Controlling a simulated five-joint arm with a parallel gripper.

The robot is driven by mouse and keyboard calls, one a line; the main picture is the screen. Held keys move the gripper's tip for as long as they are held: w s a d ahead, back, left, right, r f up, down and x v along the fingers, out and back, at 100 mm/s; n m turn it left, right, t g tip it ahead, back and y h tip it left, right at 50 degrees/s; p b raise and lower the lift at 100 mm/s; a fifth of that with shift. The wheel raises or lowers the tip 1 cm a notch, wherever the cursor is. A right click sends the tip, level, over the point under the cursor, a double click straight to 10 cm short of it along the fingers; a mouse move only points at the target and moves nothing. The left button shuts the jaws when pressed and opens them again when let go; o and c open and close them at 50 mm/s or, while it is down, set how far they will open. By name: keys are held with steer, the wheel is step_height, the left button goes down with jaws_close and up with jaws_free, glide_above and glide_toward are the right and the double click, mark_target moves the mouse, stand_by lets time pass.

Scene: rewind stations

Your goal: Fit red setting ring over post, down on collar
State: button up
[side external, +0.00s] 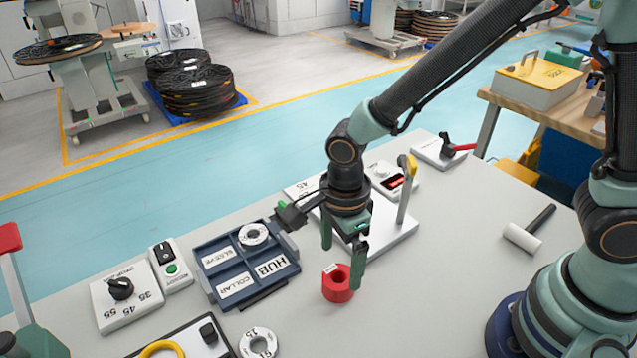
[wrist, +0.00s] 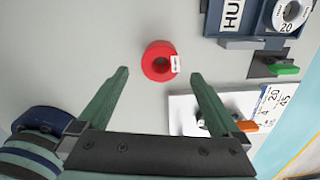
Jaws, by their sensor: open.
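The red setting ring (side external: 337,286) lies on the grey table with its hole facing up and a small white tag on it. It also shows in the wrist view (wrist: 154,74), slightly beyond and between my fingertips. My gripper (side external: 343,250) is open and empty, pointing down above the ring, with a finger to either side in the wrist view (wrist: 160,75). A white station plate (side external: 392,243) stands behind my gripper with an upright grey lever (side external: 402,203) with a yellow tip. The post and collar are not clearly seen; my gripper and wrist cover part of that plate.
A blue tray (side external: 208,283) with labelled compartments holds a white ring (side external: 253,234). A dial box (side external: 126,297) and a switch box (side external: 171,268) stand left of it. Another white ring (side external: 258,343) lies at the front. A mallet (side external: 523,237) lies right; table between is clear.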

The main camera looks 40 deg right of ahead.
mark_target(338, 278)
steer(key=shift+w+f, duration=0.1)
steer(key=shift+f, duration=3.15)
steer(key=c, duration=1.4)
steer(key=shift+r, duration=0.15)
step_height(338, 278, up, 19)
steer(key=w+d+f, duration=0.1)
steer(key=w+d, duration=0.8)
steer(key=d, duration=0.4)
steer(key=shift+w, duration=0.15)
steer(key=shift+f, duration=0.1)
